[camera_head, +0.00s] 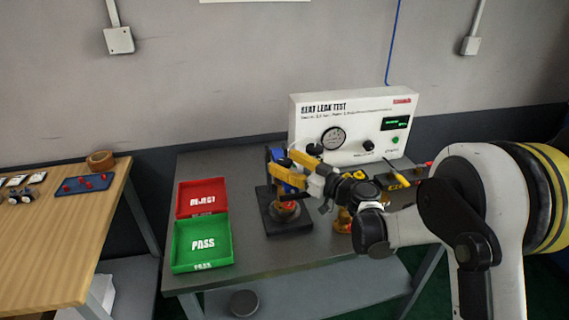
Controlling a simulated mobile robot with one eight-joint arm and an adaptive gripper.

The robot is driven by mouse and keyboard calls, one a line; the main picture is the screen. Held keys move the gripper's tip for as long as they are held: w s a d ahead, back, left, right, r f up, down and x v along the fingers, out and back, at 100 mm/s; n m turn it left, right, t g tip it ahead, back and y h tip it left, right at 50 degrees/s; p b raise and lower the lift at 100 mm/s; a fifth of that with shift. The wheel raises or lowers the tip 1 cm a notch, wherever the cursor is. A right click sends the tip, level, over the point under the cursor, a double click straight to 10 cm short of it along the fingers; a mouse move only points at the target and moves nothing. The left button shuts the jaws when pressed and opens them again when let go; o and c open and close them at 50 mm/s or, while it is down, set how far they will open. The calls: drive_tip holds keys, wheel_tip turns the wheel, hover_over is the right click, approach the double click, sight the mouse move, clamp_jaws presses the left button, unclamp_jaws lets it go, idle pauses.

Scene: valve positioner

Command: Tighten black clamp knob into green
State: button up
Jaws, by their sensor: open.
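A clamp fixture with yellow and blue parts stands on a black base (289,222) on the grey bench. A dark cap (314,149) shows at the top of the yellow parts; I cannot tell whether it is the clamp knob or part of my gripper. My gripper (296,172) is open and reaches in from the right at the upper part of the fixture. It overlaps the fixture in the picture, so contact cannot be told. No green band on the clamp can be made out. A brass part (343,220) stands right of the base, partly behind my arm.
A white seat leak test panel (352,108) with gauge (334,138), black dial (368,146) and green button stands behind. A red reject tray (202,198) and green pass tray (202,245) lie left. A wooden table (50,240) is farther left. The bench's front middle is clear.

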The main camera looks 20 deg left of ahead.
drive_tip(key=c, duration=1.2)
drive_tip(key=shift+m+t, duration=0.3)
drive_tip(key=shift+t, duration=0.1)
